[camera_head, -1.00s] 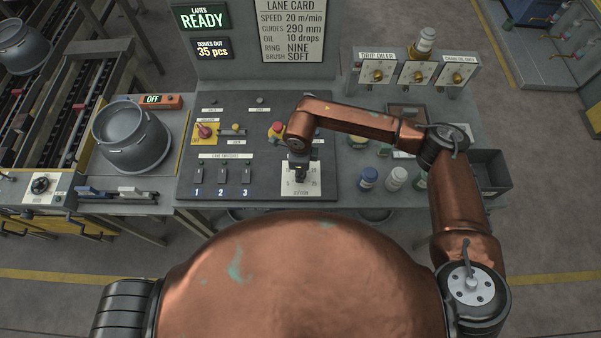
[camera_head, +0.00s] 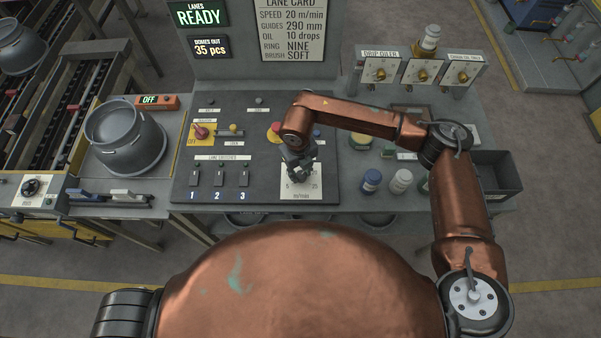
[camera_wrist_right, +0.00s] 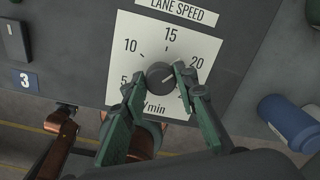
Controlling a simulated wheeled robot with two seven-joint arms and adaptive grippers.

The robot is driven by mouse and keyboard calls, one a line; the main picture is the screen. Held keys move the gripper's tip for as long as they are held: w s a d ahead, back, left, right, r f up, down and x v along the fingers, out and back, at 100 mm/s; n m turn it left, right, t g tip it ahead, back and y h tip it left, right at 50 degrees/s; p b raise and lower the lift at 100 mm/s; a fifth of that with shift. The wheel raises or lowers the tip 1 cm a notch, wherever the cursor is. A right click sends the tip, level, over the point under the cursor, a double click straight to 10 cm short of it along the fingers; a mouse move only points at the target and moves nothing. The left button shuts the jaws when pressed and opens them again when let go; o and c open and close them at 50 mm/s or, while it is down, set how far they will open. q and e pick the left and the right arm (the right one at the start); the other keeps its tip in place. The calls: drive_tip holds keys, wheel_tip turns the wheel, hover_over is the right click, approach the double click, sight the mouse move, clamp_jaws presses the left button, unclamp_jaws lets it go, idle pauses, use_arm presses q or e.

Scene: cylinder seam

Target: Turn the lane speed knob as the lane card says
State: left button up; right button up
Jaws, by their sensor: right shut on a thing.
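The lane card (camera_head: 292,30) stands on the back panel and reads speed 20 m/min. The lane speed knob (camera_wrist_right: 160,76) is a dark round knob on a white dial plate (camera_wrist_right: 150,30) with numbers including 10, 15 and 20. A light mark on the knob points right and slightly up, roughly towards the 20. My right gripper (camera_wrist_right: 161,78) is shut on the knob, one green finger on each side. In the head view, my right gripper (camera_head: 299,168) hides the knob and part of the dial plate.
Left of the dial are lane switches (camera_head: 219,174) and a red knob on yellow (camera_head: 200,132). A red button (camera_head: 275,128) sits behind my wrist. Bottles (camera_head: 371,181) stand right of the panel. A grey metal vessel (camera_head: 124,135) stands at the left.

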sight(299, 174)
drive_tip(key=shift+m, duration=1.9)
drive_tip(key=o, duration=1.1)
drive_tip(key=shift+o, duration=0.2)
wheel_tip(299, 174, up, 12)
drive_tip(key=shift+a, duration=0.25)
